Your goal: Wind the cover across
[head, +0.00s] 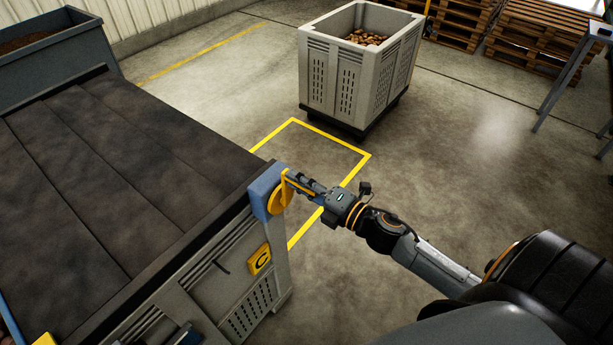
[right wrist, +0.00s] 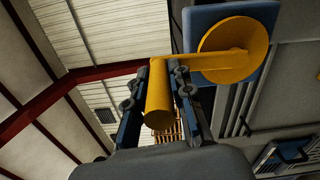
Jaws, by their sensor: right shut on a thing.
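A dark brown cover (head: 110,170) with several seams lies over most of the visible top of a large grey box (head: 215,285) at the left. A yellow crank (head: 279,199) with a round hub sits on a blue plate (head: 262,188) at the box's near right corner. My right gripper (head: 291,180) is at the crank. In the right wrist view its two fingers (right wrist: 160,75) stand on either side of the yellow crank handle (right wrist: 158,100), shut on it. The crank arm runs from the handle to the hub (right wrist: 232,50). My left gripper is not in view.
A yellow plate marked C (head: 259,259) is on the box's side. A grey crate (head: 333,84) of potatoes stands farther back, beyond an empty yellow floor outline (head: 330,136). Wooden pallets (head: 535,40) and a metal-legged table (head: 562,85) are at the back right.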

